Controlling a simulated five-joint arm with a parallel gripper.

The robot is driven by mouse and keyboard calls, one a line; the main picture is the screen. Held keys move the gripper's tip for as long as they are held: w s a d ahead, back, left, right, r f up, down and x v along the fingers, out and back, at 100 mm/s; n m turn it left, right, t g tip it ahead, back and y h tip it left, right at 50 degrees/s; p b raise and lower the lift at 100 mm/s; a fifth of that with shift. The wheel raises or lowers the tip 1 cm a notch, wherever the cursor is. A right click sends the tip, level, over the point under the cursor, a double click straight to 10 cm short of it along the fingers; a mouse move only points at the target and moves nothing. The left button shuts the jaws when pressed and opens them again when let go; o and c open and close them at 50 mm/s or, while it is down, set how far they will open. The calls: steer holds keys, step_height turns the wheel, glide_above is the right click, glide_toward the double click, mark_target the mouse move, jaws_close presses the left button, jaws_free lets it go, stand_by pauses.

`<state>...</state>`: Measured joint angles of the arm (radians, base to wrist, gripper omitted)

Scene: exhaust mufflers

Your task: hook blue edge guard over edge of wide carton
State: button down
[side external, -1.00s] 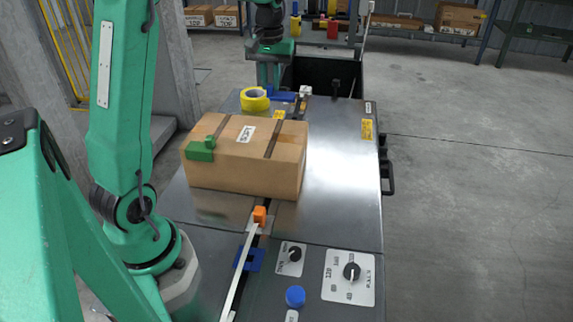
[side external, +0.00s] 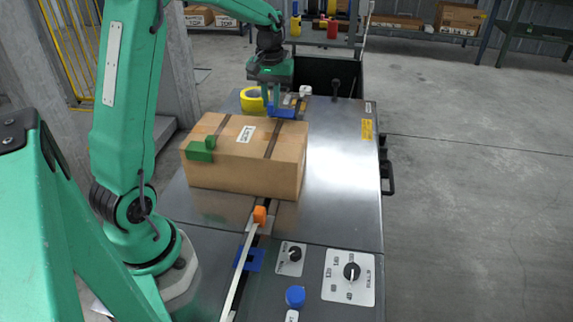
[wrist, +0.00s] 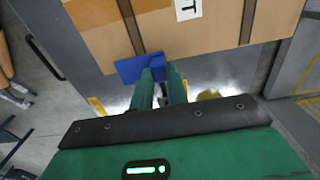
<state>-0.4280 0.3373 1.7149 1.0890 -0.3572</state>
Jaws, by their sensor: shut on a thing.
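The wide carton (side external: 235,170) is a closed brown box with dark straps, lying on the metal bench. My gripper (side external: 274,102) is at the carton's far side, near its far right top edge. It is shut on the blue edge guard (side external: 284,111). In the wrist view my gripper's fingers (wrist: 163,83) hold the blue edge guard (wrist: 137,67), which overlaps the edge of the carton (wrist: 215,32) beside a dark strap. I cannot tell whether guard and carton touch. The fingertips are partly hidden.
A green guard (side external: 202,151) sits at the carton's left near top edge. A yellow tape roll (side external: 252,101) is on the bench behind the carton. The bench's right side (side external: 340,170) is clear. An orange-tipped bar (side external: 259,215) and control knobs are in front.

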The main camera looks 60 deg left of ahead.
steer(key=shift+s+d+f, duration=0.15)
steer(key=shift+f, duration=0.8)
steer(key=c, duration=1.3)
jaws_free()
steer(key=shift+r, duration=3.9)
